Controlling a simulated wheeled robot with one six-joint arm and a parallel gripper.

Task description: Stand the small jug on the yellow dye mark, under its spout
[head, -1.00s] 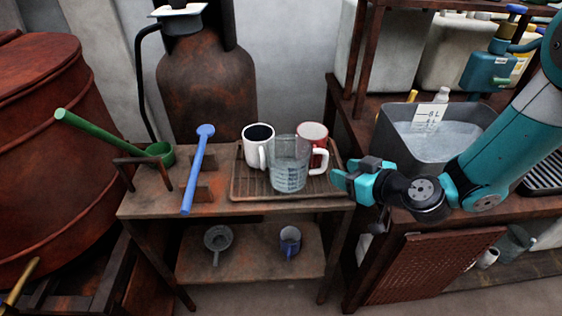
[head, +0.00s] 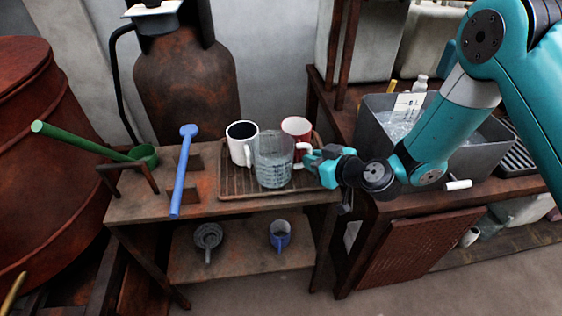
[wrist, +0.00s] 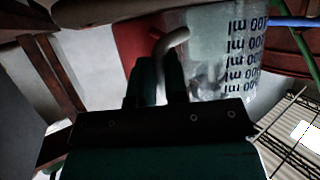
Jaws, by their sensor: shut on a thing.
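The clear measuring jug (head: 272,162) with dark graduation marks stands upright on the wire rack (head: 232,190) on the upper shelf. It also shows upside down in the wrist view (wrist: 222,55), with its markings readable. My gripper (head: 309,160) is at the jug's right side, its fingers (wrist: 160,80) shut on the pale handle (wrist: 172,40). I cannot tell whether the jug's base is lifted off the rack. No yellow dye mark or spout can be made out in these views.
A white mug (head: 241,150) and a red mug (head: 296,126) stand close behind the jug. A blue-handled tool (head: 183,170) and a green ladle (head: 90,142) lie to the left. A grey water basin (head: 385,125) is at the right.

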